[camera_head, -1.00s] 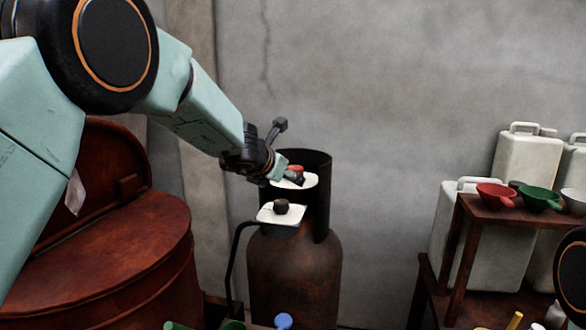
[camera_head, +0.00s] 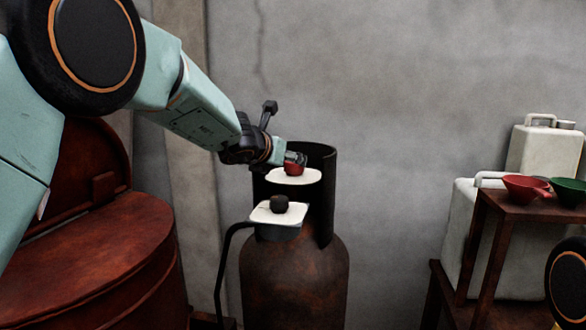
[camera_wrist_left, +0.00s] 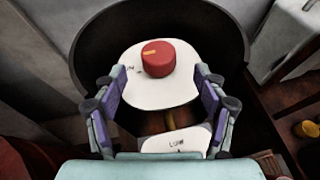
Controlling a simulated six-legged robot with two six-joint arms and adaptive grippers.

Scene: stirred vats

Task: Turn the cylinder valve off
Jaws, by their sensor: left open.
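The gas cylinder (camera_head: 293,285) is dark, rusty and upright, with a tall dark collar around its top. Its red valve knob (camera_wrist_left: 158,58) sits on a white plate (camera_wrist_left: 160,92) inside the collar; the knob also shows in the head view (camera_head: 293,170). My left gripper (camera_wrist_left: 160,82) is open, its fingers apart on either side of the white plate. In the wrist view the knob lies beyond the fingertips, between their lines. In the head view the gripper (camera_head: 296,158) is right at the knob; I cannot tell whether it touches. My right gripper is not in view.
A black knob (camera_head: 279,203) on a lower white plate, marked "LOW" in the wrist view, sits in front with a hose. A red-brown lidded vat (camera_head: 95,255) stands left. A shelf (camera_head: 490,240) with red and green funnels and white jerrycans stands right.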

